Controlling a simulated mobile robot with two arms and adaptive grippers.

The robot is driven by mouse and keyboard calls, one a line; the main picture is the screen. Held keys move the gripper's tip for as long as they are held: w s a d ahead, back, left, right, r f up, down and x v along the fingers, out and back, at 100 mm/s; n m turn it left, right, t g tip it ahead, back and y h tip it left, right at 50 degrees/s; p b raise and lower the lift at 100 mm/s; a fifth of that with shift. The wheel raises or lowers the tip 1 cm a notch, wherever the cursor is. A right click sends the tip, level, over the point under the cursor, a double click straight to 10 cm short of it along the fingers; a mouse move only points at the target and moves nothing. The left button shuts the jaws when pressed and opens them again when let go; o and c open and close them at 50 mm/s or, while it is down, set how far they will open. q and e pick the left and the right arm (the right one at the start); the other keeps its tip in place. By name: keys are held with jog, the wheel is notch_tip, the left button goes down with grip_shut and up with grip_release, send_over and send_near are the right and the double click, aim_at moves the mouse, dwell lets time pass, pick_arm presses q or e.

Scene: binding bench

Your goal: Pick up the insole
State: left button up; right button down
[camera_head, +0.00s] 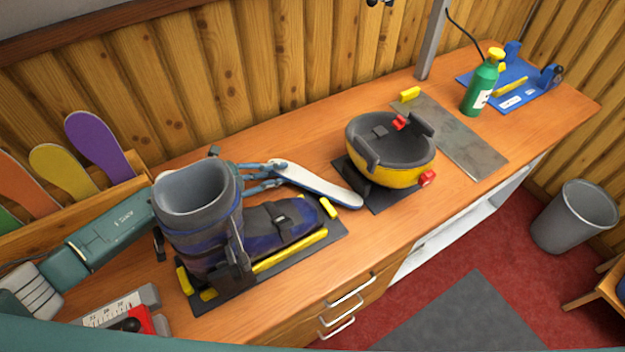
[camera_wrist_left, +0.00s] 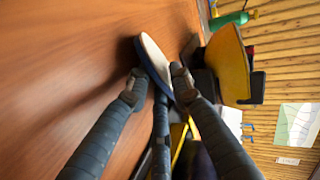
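The insole (camera_head: 318,184) is a long thin sole, white on top with a blue edge. It is tilted just beyond the boot's toe, over the wooden bench. My left gripper (camera_head: 270,173) reaches in from behind the grey and blue ski boot (camera_head: 195,225), its fingers at the insole's left end. In the left wrist view the fingertips (camera_wrist_left: 158,86) press in from both sides on the insole (camera_wrist_left: 151,50), and the gripper looks shut on it. A shadow lies beside the insole on the bench. My right gripper is not in view.
A yellow-and-grey bowl-shaped piece (camera_head: 390,150) stands right of the insole. Beyond it are a grey plate (camera_head: 462,145), a green bottle (camera_head: 481,85) and a blue jig (camera_head: 525,95). Coloured insole-shaped boards (camera_head: 98,145) stand at the left. The bench front is clear.

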pick_arm(q)
jog(key=shift+a, duration=0.1)
grip_shut()
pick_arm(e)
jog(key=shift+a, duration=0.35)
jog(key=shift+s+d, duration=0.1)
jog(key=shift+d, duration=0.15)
